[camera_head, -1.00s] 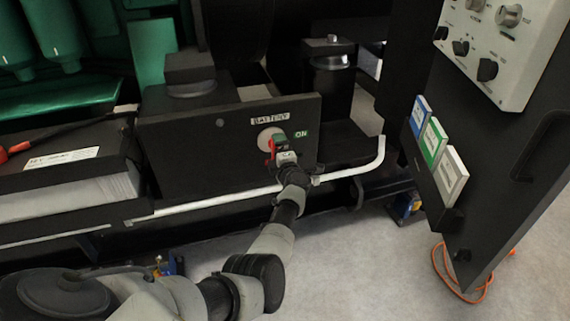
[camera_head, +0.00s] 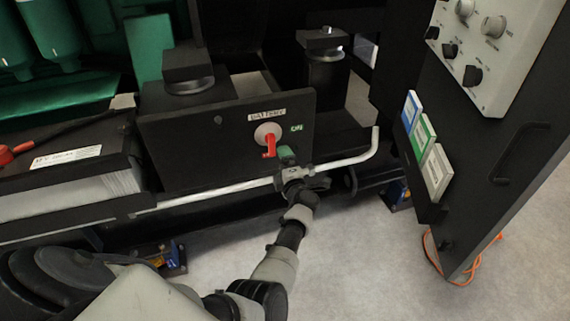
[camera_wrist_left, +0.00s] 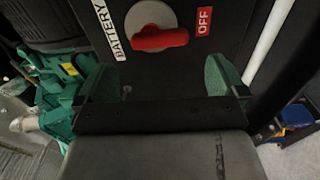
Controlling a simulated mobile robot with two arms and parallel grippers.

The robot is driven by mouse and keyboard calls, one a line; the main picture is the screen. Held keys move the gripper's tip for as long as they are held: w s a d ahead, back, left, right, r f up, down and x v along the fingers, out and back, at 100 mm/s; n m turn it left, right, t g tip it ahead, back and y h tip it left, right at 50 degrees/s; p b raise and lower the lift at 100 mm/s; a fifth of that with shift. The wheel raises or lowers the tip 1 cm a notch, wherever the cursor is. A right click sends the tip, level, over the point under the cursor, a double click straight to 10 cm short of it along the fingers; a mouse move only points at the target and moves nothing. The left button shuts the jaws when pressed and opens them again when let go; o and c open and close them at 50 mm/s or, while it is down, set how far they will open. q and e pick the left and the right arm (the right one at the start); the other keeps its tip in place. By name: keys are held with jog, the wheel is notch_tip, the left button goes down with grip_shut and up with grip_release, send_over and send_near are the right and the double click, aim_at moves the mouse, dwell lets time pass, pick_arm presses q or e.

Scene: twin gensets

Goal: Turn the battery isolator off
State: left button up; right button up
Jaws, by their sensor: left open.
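The battery isolator is a red handle (camera_head: 270,145) on a pale round disc (camera_head: 265,132), set in a black panel (camera_head: 200,140) under a BATTERY label. In the head view the handle points down to a small red label, with a green ON label (camera_head: 296,128) to the upper right. In the left wrist view the red handle (camera_wrist_left: 160,39) points towards the red OFF label (camera_wrist_left: 204,21). My left gripper (camera_wrist_left: 162,77) is open and empty, its green fingertips apart and short of the handle. In the head view the gripper (camera_head: 287,153) is just below right of the handle. My right gripper is not in view.
A pale rail (camera_head: 220,192) runs below the panel and bends up at its right end, close to my left wrist. A black battery (camera_head: 70,170) stands at the left. An open door (camera_head: 500,160) with knobs and booklets is at the right. Grey floor lies in front.

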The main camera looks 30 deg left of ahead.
pick_arm(q)
jog(key=shift+s+d, duration=0.35)
jog(key=shift+d, duration=0.05)
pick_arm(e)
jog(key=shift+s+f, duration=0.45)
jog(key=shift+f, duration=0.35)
